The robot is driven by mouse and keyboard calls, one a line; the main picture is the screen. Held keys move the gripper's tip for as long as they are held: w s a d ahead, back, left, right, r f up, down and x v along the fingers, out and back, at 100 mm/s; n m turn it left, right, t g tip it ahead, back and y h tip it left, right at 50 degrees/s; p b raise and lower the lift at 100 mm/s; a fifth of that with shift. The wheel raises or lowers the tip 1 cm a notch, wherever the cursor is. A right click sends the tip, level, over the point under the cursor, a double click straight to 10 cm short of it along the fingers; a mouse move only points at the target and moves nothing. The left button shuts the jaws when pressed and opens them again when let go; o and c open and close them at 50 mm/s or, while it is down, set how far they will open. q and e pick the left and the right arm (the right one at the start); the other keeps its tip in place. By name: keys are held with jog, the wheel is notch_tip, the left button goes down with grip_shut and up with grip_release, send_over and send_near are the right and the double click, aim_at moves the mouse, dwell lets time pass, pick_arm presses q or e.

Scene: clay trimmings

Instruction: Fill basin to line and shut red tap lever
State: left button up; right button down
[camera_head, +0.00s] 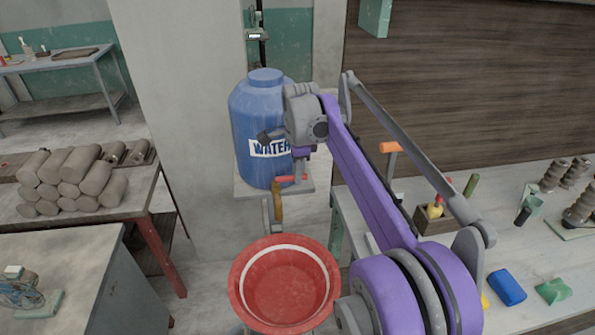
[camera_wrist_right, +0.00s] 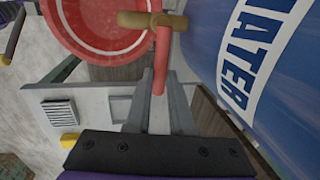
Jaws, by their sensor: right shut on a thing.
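The blue water barrel (camera_head: 255,110) stands on a small ledge, its label facing front. The brass tap (camera_head: 277,207) hangs at its lower front, with a red lever (camera_head: 292,178) on top. The red basin (camera_head: 240,290) stands below the tap. A pale line runs around its inside near the rim; I cannot tell the water level, and I see no clear stream. My right gripper (camera_head: 301,172) is at the lever. In the right wrist view, its grey fingers (camera_wrist_right: 160,105) close around the red lever (camera_wrist_right: 161,62), beside the brass tap (camera_wrist_right: 152,19). My left gripper is out of view.
A table with stacked clay rolls (camera_head: 65,180) is at the left, with a grey cabinet (camera_head: 65,275) in front. The right workbench (camera_head: 455,240) holds a wooden tool box (camera_head: 437,220), a blue block (camera_head: 507,287) and a green one (camera_head: 553,291).

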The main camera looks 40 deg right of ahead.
jog(key=shift+s+a, duration=0.1)
dwell(0.4)
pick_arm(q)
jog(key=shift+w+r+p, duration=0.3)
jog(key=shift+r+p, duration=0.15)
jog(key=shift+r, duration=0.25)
pick_arm(e)
jog(key=shift+s+a+m+g+h, duration=0.3)
jog(key=shift+a+m, duration=0.25)
jog(key=shift+m, duration=0.9)
jog(key=shift+s+a+m+g+h, duration=0.15)
jog(key=shift+s+a+m, duration=0.4)
jog(key=shift+m, duration=0.95)
jog(key=shift+s+a+m+g+h, duration=0.2)
jog(key=shift+a+m, duration=0.4)
jog(key=shift+m, duration=0.85)
jog(key=shift+s, duration=0.1)
jog(key=c, duration=0.8)
grip_release()
jog(key=shift+a, duration=0.1)
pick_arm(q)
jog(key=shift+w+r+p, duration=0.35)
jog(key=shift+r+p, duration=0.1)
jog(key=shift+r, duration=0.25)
pick_arm(e)
jog(key=v, duration=1)
jog(key=shift+r, duration=0.4)
